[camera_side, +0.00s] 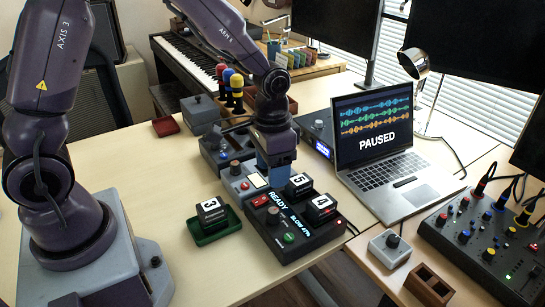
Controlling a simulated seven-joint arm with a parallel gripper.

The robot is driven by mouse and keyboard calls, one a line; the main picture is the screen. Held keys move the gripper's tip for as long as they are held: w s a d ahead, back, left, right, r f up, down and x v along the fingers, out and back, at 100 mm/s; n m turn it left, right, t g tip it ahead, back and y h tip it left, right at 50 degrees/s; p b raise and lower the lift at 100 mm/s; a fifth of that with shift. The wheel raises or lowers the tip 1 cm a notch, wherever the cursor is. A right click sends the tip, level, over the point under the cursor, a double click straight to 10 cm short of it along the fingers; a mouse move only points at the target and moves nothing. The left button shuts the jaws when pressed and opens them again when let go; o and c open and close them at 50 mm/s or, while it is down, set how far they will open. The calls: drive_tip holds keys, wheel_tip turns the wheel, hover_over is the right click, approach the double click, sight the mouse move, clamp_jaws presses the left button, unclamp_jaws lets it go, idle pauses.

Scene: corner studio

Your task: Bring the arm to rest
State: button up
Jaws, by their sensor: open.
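My arm comes in from the left and bends down to my gripper (276,174), which points down at the back left part of a black device (283,250). The gripper's fingers are small here, and I see nothing held in them. I cannot tell whether they touch anything below. The device's screen reads "READY". Two dark blocks with white tops stand on the device to the right of the gripper: block 5 (299,185) and block 4 (321,208). Block 3 (211,211) sits in a green tray (208,238) to the left of the device.
A laptop (397,160) showing "PAUSED" stands to the right. Grey control boxes (201,112), a red tray (165,127) and several colored-top pegs (233,80) stand behind. A mixer (487,240), grey knob box (389,250) and brown holder (430,283) are at right. The tabletop left of the green tray is clear.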

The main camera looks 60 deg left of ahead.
wheel_tip(320, 180, up, 2)
drive_tip(key=shift+r, duration=0.15)
drive_tip(key=s+a+r+n+t, duration=0.1)
drive_tip(key=s+r+t, duration=0.4)
drive_tip(key=s+r, duration=1)
drive_tip(key=shift+s+a+r+n+t, duration=0.25)
drive_tip(key=shift+a+r+n, duration=0.2)
drive_tip(key=shift+a, duration=0.25)
drive_tip(key=shift+c, duration=0.4)
